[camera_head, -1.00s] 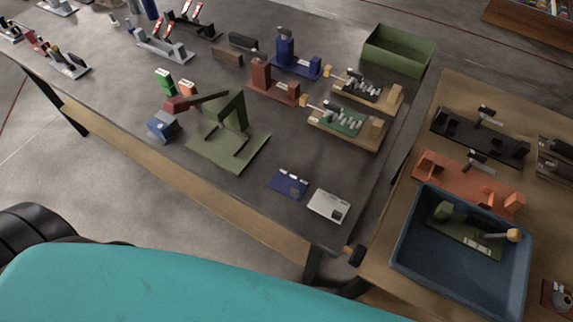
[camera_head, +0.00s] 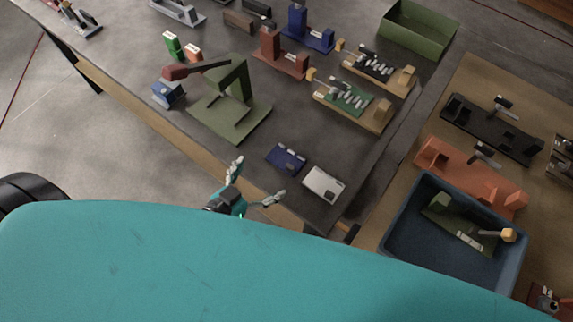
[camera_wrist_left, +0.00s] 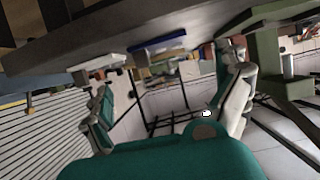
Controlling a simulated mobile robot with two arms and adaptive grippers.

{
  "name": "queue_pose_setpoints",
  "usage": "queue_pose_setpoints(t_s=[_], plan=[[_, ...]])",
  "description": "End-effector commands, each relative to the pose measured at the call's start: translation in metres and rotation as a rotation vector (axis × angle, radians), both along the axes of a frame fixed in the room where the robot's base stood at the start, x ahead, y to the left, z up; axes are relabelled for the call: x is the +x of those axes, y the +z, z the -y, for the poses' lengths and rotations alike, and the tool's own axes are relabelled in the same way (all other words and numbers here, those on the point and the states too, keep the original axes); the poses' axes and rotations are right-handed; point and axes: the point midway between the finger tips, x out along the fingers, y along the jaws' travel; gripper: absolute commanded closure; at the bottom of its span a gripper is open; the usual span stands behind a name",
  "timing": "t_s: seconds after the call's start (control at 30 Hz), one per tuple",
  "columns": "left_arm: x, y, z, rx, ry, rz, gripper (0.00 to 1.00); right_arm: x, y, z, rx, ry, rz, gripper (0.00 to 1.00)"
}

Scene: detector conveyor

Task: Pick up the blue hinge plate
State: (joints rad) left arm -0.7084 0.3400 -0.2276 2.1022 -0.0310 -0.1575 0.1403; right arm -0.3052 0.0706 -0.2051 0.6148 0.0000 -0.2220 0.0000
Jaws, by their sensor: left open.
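The blue hinge plate (camera_head: 286,158) is a small, flat, dark blue piece with pale marks along one edge. It lies near the front edge of the dark table (camera_head: 355,195), with a white plate (camera_head: 324,184) to its right. My left gripper (camera_head: 258,181) is open and empty, apart from the blue plate and on its near side, by the table's front edge. In the left wrist view the blue plate (camera_wrist_left: 158,46) shows ahead, above the gap between the open fingers (camera_wrist_left: 168,88). My right gripper is not in view.
A green press-like stand (camera_head: 228,112) and a small blue block (camera_head: 168,94) stand to the left. Wooden fixtures (camera_head: 352,106) stand behind. A blue bin (camera_head: 395,222) with a green piece sits on the right table. Bare table lies behind the blue plate.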

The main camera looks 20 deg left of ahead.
Motion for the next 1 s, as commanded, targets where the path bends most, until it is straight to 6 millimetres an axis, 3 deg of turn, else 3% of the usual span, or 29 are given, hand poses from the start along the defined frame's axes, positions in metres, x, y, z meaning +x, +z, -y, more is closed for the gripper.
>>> queue_pose_setpoints(t_s=[0.03, 0.2, 0.5, 0.67, 0.9, 1.0], plan=[[0.008, -0.007, 0.003, -0.001, 0.000, 0.004, 0.00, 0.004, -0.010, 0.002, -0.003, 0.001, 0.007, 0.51], [0.019, -0.009, 0.007, -0.001, 0.000, 0.000, 0.00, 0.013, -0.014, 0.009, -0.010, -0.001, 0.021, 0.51], [0.051, -0.026, 0.019, -0.001, 0.000, 0.003, 0.00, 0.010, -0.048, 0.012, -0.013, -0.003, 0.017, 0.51], [0.064, -0.029, 0.024, -0.001, 0.000, 0.001, 0.00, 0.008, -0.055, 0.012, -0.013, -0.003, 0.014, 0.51], [0.065, -0.027, 0.024, 0.000, 0.000, -0.002, 0.00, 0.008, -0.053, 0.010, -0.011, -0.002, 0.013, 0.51], [0.064, -0.027, 0.024, 0.000, 0.000, -0.002, 0.13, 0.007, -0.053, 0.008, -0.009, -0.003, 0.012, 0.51]])
